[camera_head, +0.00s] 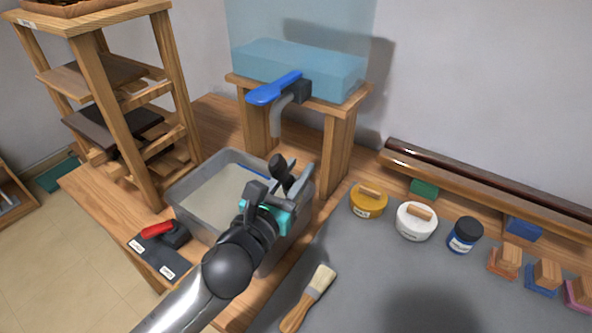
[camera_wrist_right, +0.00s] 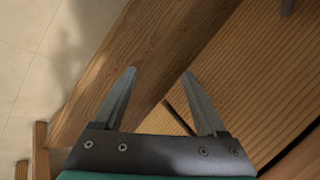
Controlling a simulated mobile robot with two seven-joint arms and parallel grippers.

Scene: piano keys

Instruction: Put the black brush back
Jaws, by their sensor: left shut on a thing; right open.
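My left gripper (camera_head: 277,185) is over the right part of a grey basin (camera_head: 178,196). It is shut on a dark thing, seemingly the black brush (camera_head: 278,163), whose rounded black end sticks up between the fingers. The rest of it is hidden by the gripper. A dark mat (camera_head: 152,262) with two white labels lies left of the basin, at the bench edge. A red-handled brush with a dark body (camera_head: 158,230) sits on its far part. My right gripper (camera_wrist_right: 158,75) shows only in the right wrist view, open and empty, near wooden boards.
A blue-handled tap (camera_head: 273,88) on a wooden stand rises behind the basin. A wooden shelf rack (camera_head: 97,90) stands at left. A pale-bristled brush (camera_head: 308,298), jars (camera_head: 416,220) and stamps lie on the grey mat at right. The labelled mat's near part is bare.

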